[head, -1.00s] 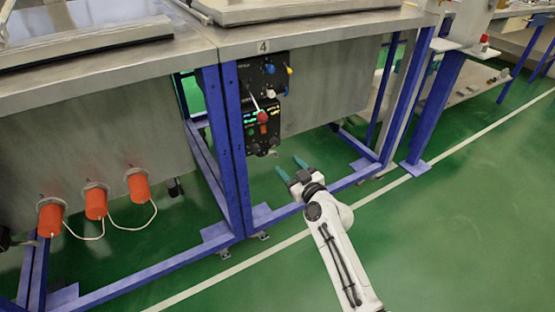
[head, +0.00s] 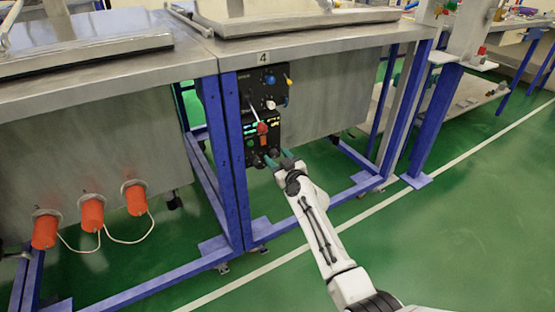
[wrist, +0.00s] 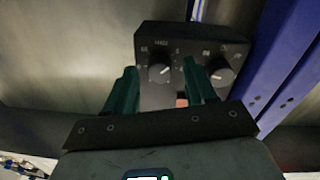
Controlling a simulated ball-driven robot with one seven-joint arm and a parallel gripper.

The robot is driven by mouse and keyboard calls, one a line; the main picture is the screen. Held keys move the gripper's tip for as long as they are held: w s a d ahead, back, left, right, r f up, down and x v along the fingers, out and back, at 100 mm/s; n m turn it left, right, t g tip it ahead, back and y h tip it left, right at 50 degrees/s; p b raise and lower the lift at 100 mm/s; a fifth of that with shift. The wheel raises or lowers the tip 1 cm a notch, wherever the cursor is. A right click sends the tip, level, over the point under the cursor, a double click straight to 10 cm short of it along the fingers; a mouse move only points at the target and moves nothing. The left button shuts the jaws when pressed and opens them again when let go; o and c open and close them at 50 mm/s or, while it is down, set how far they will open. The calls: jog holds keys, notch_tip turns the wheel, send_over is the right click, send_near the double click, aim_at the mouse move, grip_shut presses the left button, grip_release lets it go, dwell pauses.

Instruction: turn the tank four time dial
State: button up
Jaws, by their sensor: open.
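The tank four control panel is a black lower box (head: 249,132) below the "4" label (head: 263,57). In the wrist view its black face (wrist: 160,98) carries two round dials with white pointers, a left dial (wrist: 160,72) and a right dial (wrist: 222,76). The lettering is too small to tell which one is the time dial. My gripper (head: 277,158) is open and empty, its green fingers pointing at the lower part of the box. In the wrist view the fingers flank the left dial, with the right finger between the two dials. Contact cannot be told.
A blue post (head: 233,160) stands close beside the panel. An upper black box (head: 258,88) has blue, yellow and white knobs. A red-tipped lever (head: 262,128) sticks out above the gripper. The steel tabletop (head: 300,42) overhangs. Green floor (head: 440,260) is clear at right.

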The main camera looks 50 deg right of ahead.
jog(key=shift+w, duration=0.1)
jog(key=shift+c, duration=0.4)
grip_shut()
jog(key=m, duration=1)
jog(key=shift+r+m, duration=0.1)
jog(key=shift+m, duration=0.2)
jog(key=m+y, duration=0.1)
jog(key=m, duration=0.4)
jog(key=shift+d+p, duration=0.1)
jog(key=shift+p, duration=0.2)
jog(key=m, duration=0.4)
jog(key=shift+d+m+p, duration=0.1)
jog(key=shift+m+p, duration=0.3)
